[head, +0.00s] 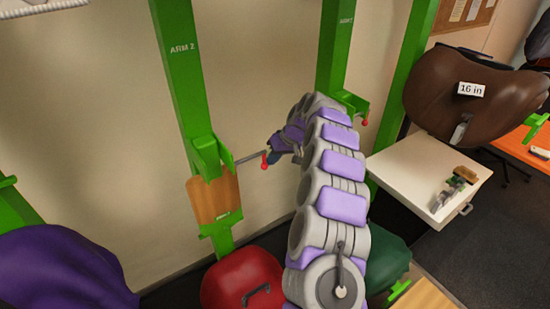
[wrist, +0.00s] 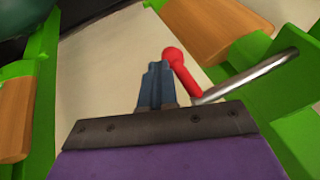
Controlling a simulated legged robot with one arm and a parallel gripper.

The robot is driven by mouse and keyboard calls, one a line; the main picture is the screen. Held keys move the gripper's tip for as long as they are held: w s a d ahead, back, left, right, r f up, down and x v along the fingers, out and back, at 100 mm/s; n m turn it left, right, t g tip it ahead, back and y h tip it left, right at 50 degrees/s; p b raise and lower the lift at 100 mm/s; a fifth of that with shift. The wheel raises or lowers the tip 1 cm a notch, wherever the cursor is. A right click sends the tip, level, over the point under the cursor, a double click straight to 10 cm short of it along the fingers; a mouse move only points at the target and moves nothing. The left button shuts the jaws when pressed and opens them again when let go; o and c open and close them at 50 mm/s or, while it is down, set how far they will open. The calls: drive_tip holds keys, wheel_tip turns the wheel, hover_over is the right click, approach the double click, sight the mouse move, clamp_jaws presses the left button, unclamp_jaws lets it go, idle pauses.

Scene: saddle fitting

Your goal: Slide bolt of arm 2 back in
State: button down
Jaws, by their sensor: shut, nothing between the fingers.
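The green post of arm 2 (head: 182,60) stands left of centre in the head view. Its bolt (head: 248,157) is a thin metal rod sticking out to the right of the green bracket (head: 208,157), with a red knob (head: 264,161) at its end. My gripper (head: 274,151) is just right of the knob. In the wrist view my gripper (wrist: 155,68) has its blue fingers together and empty, beside the red knob (wrist: 173,57). The silver bolt rod (wrist: 248,76) runs from there to the green bracket at right. I cannot tell whether fingers and knob touch.
A wooden pad (head: 213,199) hangs under the bracket. Below are a red saddle (head: 240,280) and a purple saddle (head: 65,265). Another green post (head: 335,45) with a red knob (head: 365,122) stands behind my arm. A brown saddle (head: 470,95) and white table (head: 420,170) are at right.

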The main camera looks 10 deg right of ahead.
drive_tip(key=s+a+p, duration=0.1)
drive_tip(key=s+a, duration=0.2)
drive_tip(key=a, duration=0.6)
drive_tip(key=shift+s, duration=0.4)
drive_tip(key=shift+d, duration=0.1)
drive_tip(key=p+v, duration=0.3)
drive_tip(key=v, duration=1.4)
drive_tip(key=s+a+r+g+h, duration=0.1)
drive_tip(key=s+a+r, duration=0.1)
drive_tip(key=s, duration=0.9)
drive_tip(key=s+a+r+g, duration=0.1)
drive_tip(key=s+a, duration=0.1)
drive_tip(key=s, duration=0.8)
drive_tip(key=s+d+f+m+g+h, duration=0.1)
drive_tip(key=s+d+f, duration=0.1)
drive_tip(key=s, duration=0.7)
drive_tip(key=s+d+f+m+h, duration=0.1)
drive_tip(key=s+d+f, duration=0.1)
drive_tip(key=s, duration=0.6)
drive_tip(key=s+d+f+m+g+h, duration=0.1)
drive_tip(key=s+d+f+h, duration=0.1)
drive_tip(key=s, duration=0.7)
drive_tip(key=shift+s+f+g, duration=0.2)
drive_tip(key=shift+s+g, duration=0.1)
drive_tip(key=shift+s, duration=0.05)
